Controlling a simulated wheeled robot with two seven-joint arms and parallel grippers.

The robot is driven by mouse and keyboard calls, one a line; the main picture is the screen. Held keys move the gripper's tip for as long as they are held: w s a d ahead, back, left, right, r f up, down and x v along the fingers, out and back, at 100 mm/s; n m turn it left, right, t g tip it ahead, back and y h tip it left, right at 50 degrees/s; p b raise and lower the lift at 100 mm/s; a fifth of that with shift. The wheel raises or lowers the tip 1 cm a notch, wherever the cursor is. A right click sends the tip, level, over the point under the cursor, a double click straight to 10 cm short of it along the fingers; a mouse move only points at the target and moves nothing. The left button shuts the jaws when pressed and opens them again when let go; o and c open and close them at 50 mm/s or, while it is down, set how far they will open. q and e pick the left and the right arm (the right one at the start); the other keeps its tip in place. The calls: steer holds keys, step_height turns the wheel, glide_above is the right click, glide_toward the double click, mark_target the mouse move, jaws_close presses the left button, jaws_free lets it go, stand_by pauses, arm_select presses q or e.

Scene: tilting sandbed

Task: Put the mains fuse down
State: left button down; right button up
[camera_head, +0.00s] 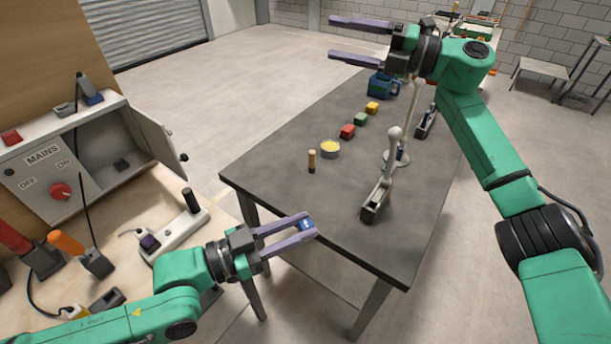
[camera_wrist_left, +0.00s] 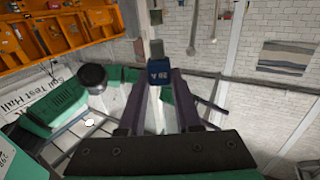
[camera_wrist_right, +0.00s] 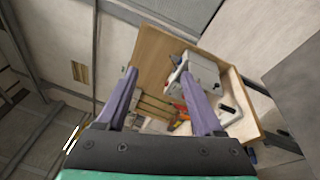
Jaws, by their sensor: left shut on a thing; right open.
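My left gripper (camera_head: 309,224) is shut on the mains fuse (camera_head: 305,225), a small blue block with a white mark. It holds the fuse between its fingertips near the near-left edge of the dark table (camera_head: 260,165); I cannot tell the height above the top. In the left wrist view the fuse (camera_wrist_left: 160,68) shows blue with white lettering and a grey end. My right gripper (camera_head: 331,38) is open and empty beyond the table's far left side. In the right wrist view its fingers (camera_wrist_right: 158,72) are wide apart.
The mains box (camera_head: 45,150) with a red knob (camera_head: 60,191) and open door stands on the wooden bench at left.

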steer(key=s+a+f+n+g+h, duration=0.2)
steer(key=s+a+n+g+h, duration=0.15)
steer(key=s+a+g, duration=0.4)
arm_select(q)
steer(key=shift+a, duration=0.1)
steer(key=shift+s+a, duration=0.1)
steer(key=shift+s, duration=0.05)
arm_select(e)
steer(key=n+t+h, duration=0.1)
steer(key=n+h, duration=0.1)
steer(key=h, duration=1.2)
glide_toward(306, 224)
arm_select(q)
steer(key=shift+d, duration=0.2)
arm_select(e)
step_height(306, 224, down, 11)
steer(key=shift+d+r, duration=0.1)
steer(key=shift+r, duration=0.1)
jaws_close()
arm_select(q)
steer(key=c, duration=0.5)
jaws_free()
